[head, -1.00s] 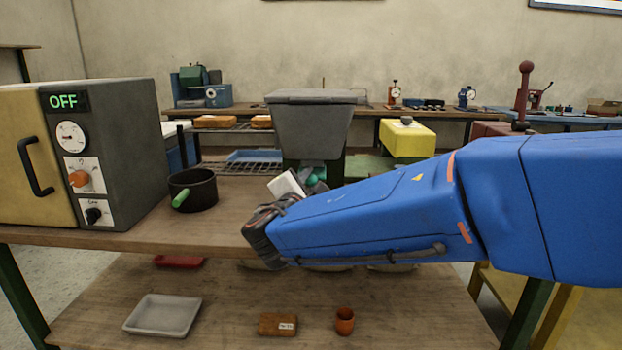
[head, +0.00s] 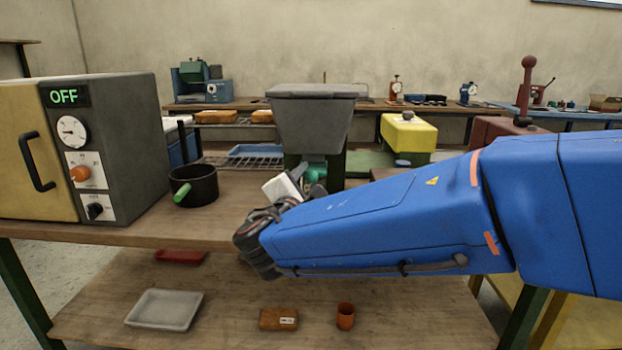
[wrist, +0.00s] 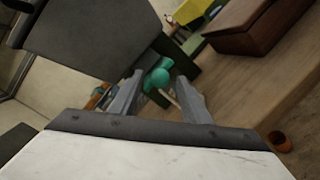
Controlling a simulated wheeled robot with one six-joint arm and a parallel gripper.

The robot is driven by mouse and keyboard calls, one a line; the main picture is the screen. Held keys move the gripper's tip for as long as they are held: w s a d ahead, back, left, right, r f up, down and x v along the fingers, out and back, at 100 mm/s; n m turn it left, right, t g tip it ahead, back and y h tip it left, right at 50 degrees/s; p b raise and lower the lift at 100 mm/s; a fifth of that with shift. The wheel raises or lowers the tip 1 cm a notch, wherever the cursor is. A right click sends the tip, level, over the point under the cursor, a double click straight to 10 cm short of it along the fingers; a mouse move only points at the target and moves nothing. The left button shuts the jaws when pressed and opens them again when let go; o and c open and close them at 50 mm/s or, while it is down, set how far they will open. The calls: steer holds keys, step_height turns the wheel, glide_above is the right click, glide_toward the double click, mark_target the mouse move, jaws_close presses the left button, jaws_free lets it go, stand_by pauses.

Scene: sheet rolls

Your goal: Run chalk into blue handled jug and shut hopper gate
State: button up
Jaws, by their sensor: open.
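No blue-handled jug can be made out.
A black pot with a green handle (head: 193,186) stands on the bench beside a grey and yellow oven (head: 110,150) reading OFF. A yellow box (head: 407,138) stands right of the hopper. The lower shelf holds a grey tray (head: 164,310) and an orange cup (head: 345,316).

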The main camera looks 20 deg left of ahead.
steer(key=s, duration=1.4)
steer(key=shift+s+d, duration=0.3)
stand_by(1.6)
steer(key=w+d+f+m+g+y, duration=0.1)
steer(key=d+f+m+g+y, duration=0.1)
steer(key=f+m+g, duration=0.45)
steer(key=w+d+f+m+g+y, duration=0.1)
steer(key=w+d+f+m+g, duration=0.15)
steer(key=f, duration=0.65)
steer(key=w+d+r+m+t+y, duration=0.2)
steer(key=r+m+y, duration=0.3)
steer(key=r+m, duration=0.35)
steer(key=w+d+r+m+t+y, duration=0.1)
steer(key=w+d+r+m+y, duration=0.2)
steer(key=r+m+y, duration=0.5)
steer(key=w+a+h, duration=0.1)
steer(key=w+a, duration=0.2)
steer(key=a, duration=0.1)
steer(key=w+a+m+h, duration=0.1)
steer(key=w+a, duration=0.3)
steer(key=w+a+f+h, duration=0.1)
steer(key=w+a, duration=0.3)
steer(key=a, duration=0.1)
steer(key=shift+w+m, duration=0.15)
steer(key=shift+m, duration=0.1)
